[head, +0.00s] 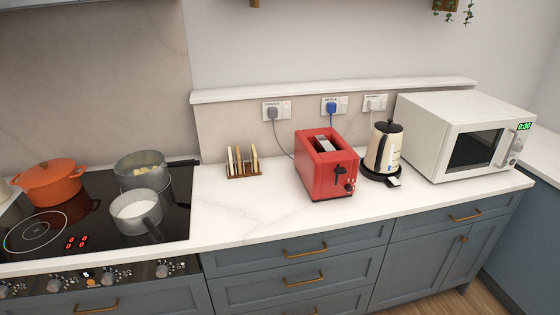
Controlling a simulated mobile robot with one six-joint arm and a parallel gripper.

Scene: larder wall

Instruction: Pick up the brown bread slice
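A small wooden rack (244,175) stands on the white worktop between the hob and the red toaster. Bread slices stand upright in it, seen nearly edge-on: one at the left (231,160), one in the middle (239,160) and one at the right (254,159). They look pale with tan or brown edges, and I cannot tell which one is the brown bread slice. The red toaster (325,167) has its slots on top; I cannot make out whether bread is in them. My gripper is not in view.
A cream kettle (384,148) and a white microwave (468,135) stand right of the toaster. Left, the black hob (85,222) holds an orange pot (50,184) and two steel pans. A low ledge (335,90) runs behind. The worktop (250,210) before the rack is clear.

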